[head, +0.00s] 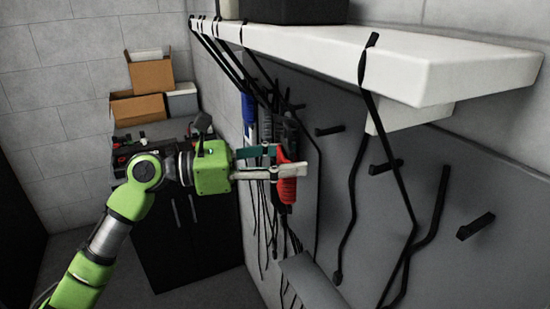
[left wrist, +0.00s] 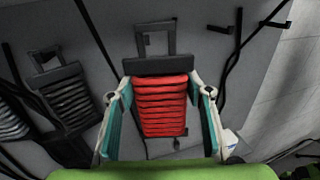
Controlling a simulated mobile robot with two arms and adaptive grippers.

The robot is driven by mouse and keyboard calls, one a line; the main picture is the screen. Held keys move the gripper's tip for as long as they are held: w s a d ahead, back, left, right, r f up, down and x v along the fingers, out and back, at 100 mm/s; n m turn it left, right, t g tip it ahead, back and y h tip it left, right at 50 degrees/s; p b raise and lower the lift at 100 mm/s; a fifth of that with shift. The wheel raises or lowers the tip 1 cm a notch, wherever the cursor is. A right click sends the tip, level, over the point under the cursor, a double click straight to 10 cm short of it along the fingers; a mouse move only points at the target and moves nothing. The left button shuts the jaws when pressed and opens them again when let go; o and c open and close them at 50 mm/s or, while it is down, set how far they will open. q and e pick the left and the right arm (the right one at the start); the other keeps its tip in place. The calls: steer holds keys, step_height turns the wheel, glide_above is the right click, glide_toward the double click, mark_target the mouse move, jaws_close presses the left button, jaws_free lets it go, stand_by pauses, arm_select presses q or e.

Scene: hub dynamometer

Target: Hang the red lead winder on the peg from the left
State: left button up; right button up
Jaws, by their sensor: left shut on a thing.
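The red lead winder (head: 287,190) has a red ribbed body and a black top with a rectangular hanging loop. My left gripper (head: 284,162) is shut on it, in front of the grey wall panel. In the left wrist view the winder (left wrist: 163,108) stands between the two fingers, its loop (left wrist: 156,42) pointing up the picture. Black pegs stick out of the panel: one just right of the gripper (head: 329,130), one further right (head: 386,167) and one at the far right (head: 475,226). I cannot tell whether the loop touches any peg. My right gripper is not in view.
A white shelf (head: 400,70) juts out above the panel, with black cables hanging from its edge. A blue-topped winder (head: 248,108) hangs left of my gripper. A black winder (left wrist: 68,95) shows in the left wrist view. Cardboard boxes (head: 150,72) sit on the dark cabinet behind.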

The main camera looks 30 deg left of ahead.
arm_select(q)
steer(key=shift+w+d+r, duration=0.1)
steer(key=shift+w+d, duration=0.05)
steer(key=shift+d, duration=0.2)
steer(key=shift+w+d, duration=0.15)
steer(key=shift+w, duration=0.05)
steer(key=shift+w+d, duration=0.1)
steer(key=shift+w, duration=0.2)
steer(key=shift+w+f, duration=0.25)
steer(key=shift+w, duration=0.3)
steer(key=shift+w+a+b+x, duration=0.1)
steer(key=shift+w+b+x, duration=0.05)
steer(key=shift+x, duration=0.75)
steer(key=shift+w+a+b+x, duration=0.1)
steer(key=shift+x, duration=0.85)
steer(key=shift+w+a+b+x, duration=0.1)
steer(key=shift+w+b+x, duration=0.05)
steer(key=shift+x, duration=0.75)
steer(key=shift+w+d+f+p, duration=0.1)
steer(key=shift+w+f+p, duration=0.1)
steer(key=shift+p, duration=0.2)
steer(key=shift+w+d+f+p, duration=0.2)
steer(key=shift+f+p, duration=0.15)
steer(key=shift+p, duration=0.2)
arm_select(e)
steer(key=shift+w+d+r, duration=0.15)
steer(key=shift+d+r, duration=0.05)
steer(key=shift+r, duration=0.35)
